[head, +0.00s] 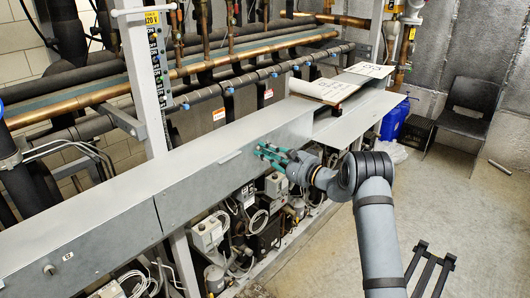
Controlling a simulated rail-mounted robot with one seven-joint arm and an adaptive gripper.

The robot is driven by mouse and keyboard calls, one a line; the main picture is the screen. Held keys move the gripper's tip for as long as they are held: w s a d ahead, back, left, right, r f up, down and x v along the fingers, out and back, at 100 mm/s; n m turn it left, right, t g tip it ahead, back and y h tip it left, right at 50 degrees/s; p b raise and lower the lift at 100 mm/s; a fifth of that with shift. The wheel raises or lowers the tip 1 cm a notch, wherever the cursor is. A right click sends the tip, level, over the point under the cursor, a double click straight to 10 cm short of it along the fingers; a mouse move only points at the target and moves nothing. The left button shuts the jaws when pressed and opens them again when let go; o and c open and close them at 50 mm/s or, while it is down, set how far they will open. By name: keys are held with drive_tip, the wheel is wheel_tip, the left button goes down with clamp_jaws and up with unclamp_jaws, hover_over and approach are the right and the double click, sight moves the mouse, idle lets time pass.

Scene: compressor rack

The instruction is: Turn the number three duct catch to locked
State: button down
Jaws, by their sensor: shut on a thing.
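My gripper (263,152), with teal fingers, is at the front face of the long grey duct (205,180), near its right part. Its fingers are shut on a small duct catch there. The fingers cover that catch, so its number and its turned position cannot be seen. Another round catch (48,269) shows on the duct's front face at the lower left, with a small label (68,256) beside it that is too small to read surely.
Copper and black pipes (200,65) run behind the duct. Valves, wiring and grey boxes (208,235) crowd the space below it. White papers (325,90) lie on the duct's far end. A black chair (468,108) and blue container (395,118) stand at right, with open floor before them.

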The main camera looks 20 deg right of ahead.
idle(0.4)
drive_tip(key=m+b, duration=0.2)
drive_tip(key=m, duration=0.1)
drive_tip(key=shift+f+m+b, duration=0.15)
drive_tip(key=shift+m+b, duration=0.15)
drive_tip(key=shift+b, duration=0.1)
drive_tip(key=m+b, duration=0.1)
drive_tip(key=m, duration=0.3)
drive_tip(key=shift+m, duration=0.3)
drive_tip(key=m, duration=0.3)
drive_tip(key=m+p, duration=0.1)
drive_tip(key=m, duration=0.1)
drive_tip(key=shift+r, duration=0.25)
drive_tip(key=shift+m+p, duration=0.9)
drive_tip(key=shift+m, duration=1.5)
drive_tip(key=c, duration=1.7)
unclamp_jaws()
drive_tip(key=shift+f, duration=0.1)
drive_tip(key=shift+o, duration=0.2)
